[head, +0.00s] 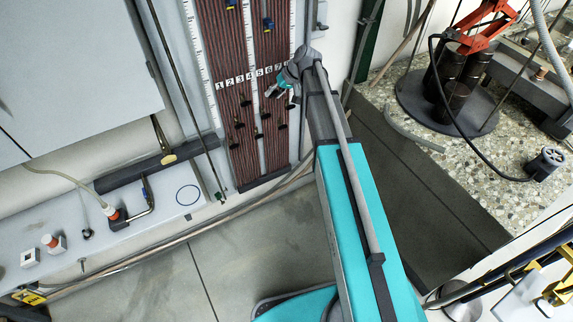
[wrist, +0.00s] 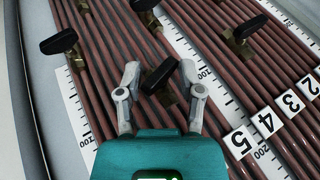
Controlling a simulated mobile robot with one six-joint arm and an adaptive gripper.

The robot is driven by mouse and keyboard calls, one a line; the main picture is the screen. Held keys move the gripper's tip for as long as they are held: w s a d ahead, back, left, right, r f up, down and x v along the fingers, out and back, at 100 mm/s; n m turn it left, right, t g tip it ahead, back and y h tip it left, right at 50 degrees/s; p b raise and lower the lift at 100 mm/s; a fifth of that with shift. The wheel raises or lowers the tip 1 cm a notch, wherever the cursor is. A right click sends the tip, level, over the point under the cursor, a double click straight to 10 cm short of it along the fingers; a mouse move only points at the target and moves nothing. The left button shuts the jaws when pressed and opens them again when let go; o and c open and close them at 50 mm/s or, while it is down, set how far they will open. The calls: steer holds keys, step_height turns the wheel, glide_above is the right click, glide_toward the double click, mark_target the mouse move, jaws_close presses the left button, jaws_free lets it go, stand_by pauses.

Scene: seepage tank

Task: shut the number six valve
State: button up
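A valve with a black lever handle (wrist: 158,76) and a brass body sits between the two fingers of my gripper (wrist: 160,84) in the wrist view. The handle lies slantwise across the brown tubes. The fingers stand apart on either side of it, with small gaps showing. My gripper (head: 276,92) also shows in the head view, at the tube panel just below the number row. Labels such as 5 (wrist: 238,141) and 4 (wrist: 266,122) show right of my gripper. The six label is hidden in the wrist view, and I cannot read this valve's number for certain.
Other black-handled valves stand close by, at upper left (wrist: 59,41) and upper right (wrist: 250,27). Several more valves (head: 237,125) sit lower on the panel. A white ruler strip (wrist: 75,105) runs along the tubes. Grey floor (head: 235,250) lies open below the panel.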

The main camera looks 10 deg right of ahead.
steer(key=shift+a+r+n+t+h+p, duration=0.1)
steer(key=shift+n+t+h+p, duration=0.35)
steer(key=shift+h, duration=0.85)
steer(key=shift+a+n+t+h+p, duration=0.2)
steer(key=shift+h+p, duration=0.3)
steer(key=shift+h, duration=0.8)
steer(key=shift+s+d+r, duration=0.1)
steer(key=shift+d+r, duration=0.05)
steer(key=shift+r, duration=0.1)
steer(key=p+v, duration=1.3)
steer(key=s+f+b, duration=0.4)
steer(key=f+b, duration=0.7)
steer(key=s+f+m+g+b, duration=0.1)
steer(key=s+f+b, duration=0.3)
steer(key=f+b, duration=0.7)
steer(key=s+a+f+g+b, duration=0.1)
steer(key=s+f+b, duration=0.3)
steer(key=f+b, duration=0.7)
steer(key=shift+f+m+h, duration=0.35)
steer(key=shift+f+h, duration=0.05)
steer(key=shift+f, duration=0.1)
steer(key=shift+s+a, duration=0.1)
steer(key=shift+s, duration=0.05)
